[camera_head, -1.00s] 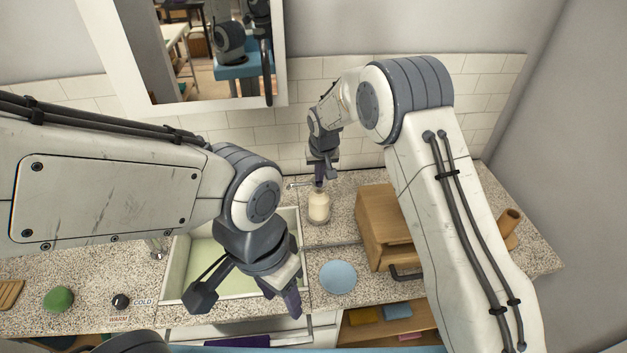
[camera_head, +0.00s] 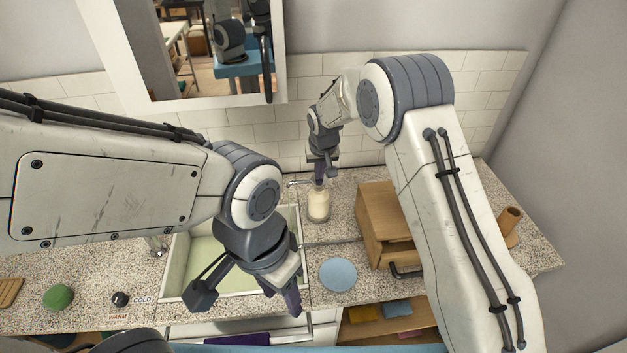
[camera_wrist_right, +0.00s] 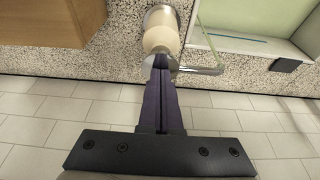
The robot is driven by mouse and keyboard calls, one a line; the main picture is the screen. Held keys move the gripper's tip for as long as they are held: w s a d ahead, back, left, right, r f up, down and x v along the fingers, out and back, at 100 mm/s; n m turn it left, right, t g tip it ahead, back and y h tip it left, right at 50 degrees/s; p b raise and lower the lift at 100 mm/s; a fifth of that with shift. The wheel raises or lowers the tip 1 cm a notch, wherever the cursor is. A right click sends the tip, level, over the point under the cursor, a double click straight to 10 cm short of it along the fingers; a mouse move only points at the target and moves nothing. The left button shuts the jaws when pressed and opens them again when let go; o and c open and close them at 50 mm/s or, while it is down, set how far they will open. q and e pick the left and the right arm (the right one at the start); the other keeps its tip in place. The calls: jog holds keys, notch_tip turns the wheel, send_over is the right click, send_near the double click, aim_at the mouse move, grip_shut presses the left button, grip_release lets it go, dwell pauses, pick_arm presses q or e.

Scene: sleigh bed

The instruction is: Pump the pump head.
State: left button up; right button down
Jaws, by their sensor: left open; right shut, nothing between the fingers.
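A pump bottle (camera_head: 318,207) with pale contents stands upright on the counter, right of the sink. Its thin spout (camera_head: 294,184) points left in the head view. My right gripper (camera_head: 319,181) is shut and empty, pointing down with its fingertips at the top of the bottle. In the right wrist view, the shut fingertips (camera_wrist_right: 161,62) overlap the pump head beside the spout (camera_wrist_right: 205,70), and the bottle (camera_wrist_right: 160,32) is beyond them. The fingers hide part of the pump head, and I cannot tell whether they touch it. My left gripper (camera_head: 247,300) is open and empty over the sink's front edge.
A wooden box (camera_head: 375,225) stands right of the bottle. A blue disc (camera_head: 338,274) lies in front. The sink (camera_head: 205,255) is left of the bottle, with a green object (camera_head: 58,297) farther left. A tiled wall (camera_head: 370,155) and mirror are behind.

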jog(key=shift+f, duration=0.4)
jog(key=shift+r, duration=0.15)
jog(key=shift+r+p, duration=0.5)
jog(key=shift+r, duration=0.35)
notch_tip(320, 180, up, 7)
jog(key=p, duration=0.4)
jog(key=shift+s, duration=0.1)
